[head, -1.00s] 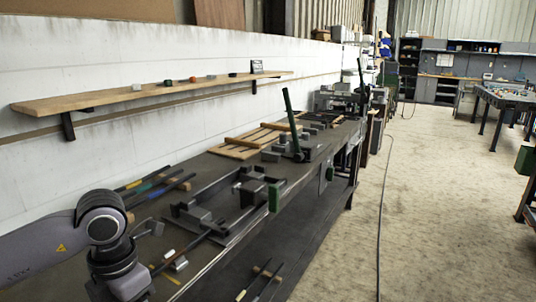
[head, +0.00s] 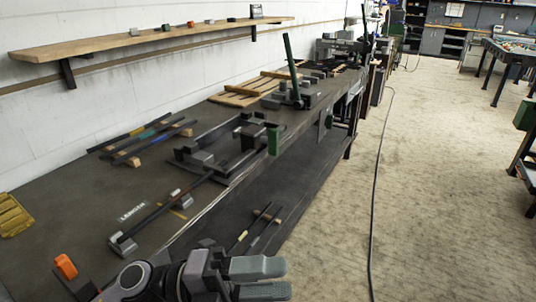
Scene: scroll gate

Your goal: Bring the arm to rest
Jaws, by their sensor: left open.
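My left gripper (head: 268,279) is at the bottom middle of the head view, its two grey fingers pointing right with a gap between them. It is open and nothing shows between the fingers. It appears in front of the lower edge of the long dark workbench (head: 75,185). The rest of my left arm is mostly cut off by the bottom edge. My right gripper is not in view.
On the bench are a bar on end blocks (head: 160,212), several rods (head: 140,140), a grey clamp frame (head: 215,150), slatted wood (head: 245,93) and a yellow block (head: 14,215). A wooden shelf (head: 160,37) hangs above. A cable (head: 375,190) crosses the open floor at right.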

